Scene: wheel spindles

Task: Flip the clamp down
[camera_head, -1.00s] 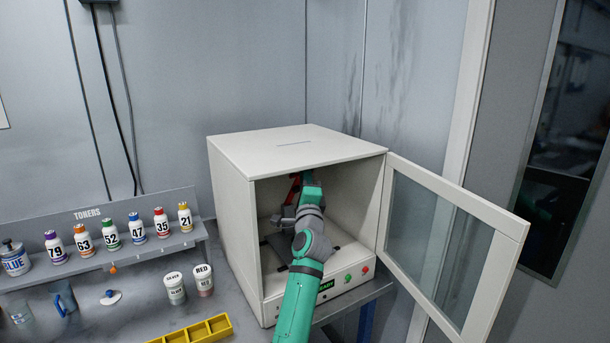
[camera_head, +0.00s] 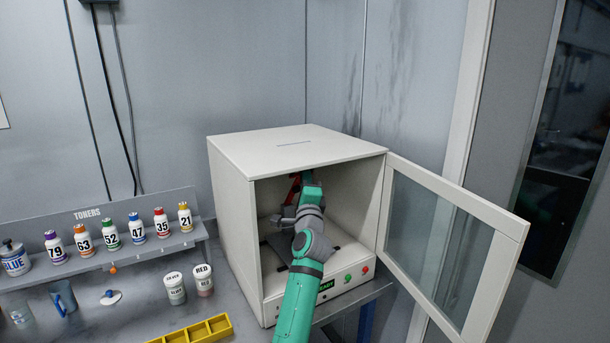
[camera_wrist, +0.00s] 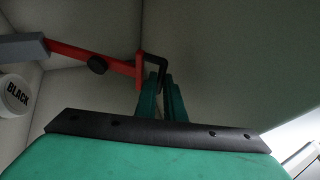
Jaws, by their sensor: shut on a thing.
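The clamp is a red arm (camera_wrist: 92,60) with a dark round knob, inside the white cabinet (camera_head: 230,215). In the wrist view it runs from a grey bar at upper left to a black bent handle (camera_wrist: 155,62) near the middle. My gripper (camera_wrist: 163,88) has its green fingers close together at the lower part of this handle, shut on it. In the head view a bit of the red clamp (camera_head: 295,188) shows beside my arm. My arm reaches in through the open front and hides much of the inside. A white lid marked BLACK (camera_wrist: 15,95) is left of the fingers.
The cabinet's glass door (camera_head: 440,240) stands open to the right. The cabinet walls and top enclose my gripper. A toner shelf (camera_head: 100,262) with several bottles, two jars and a yellow tray (camera_head: 200,331) are to the left.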

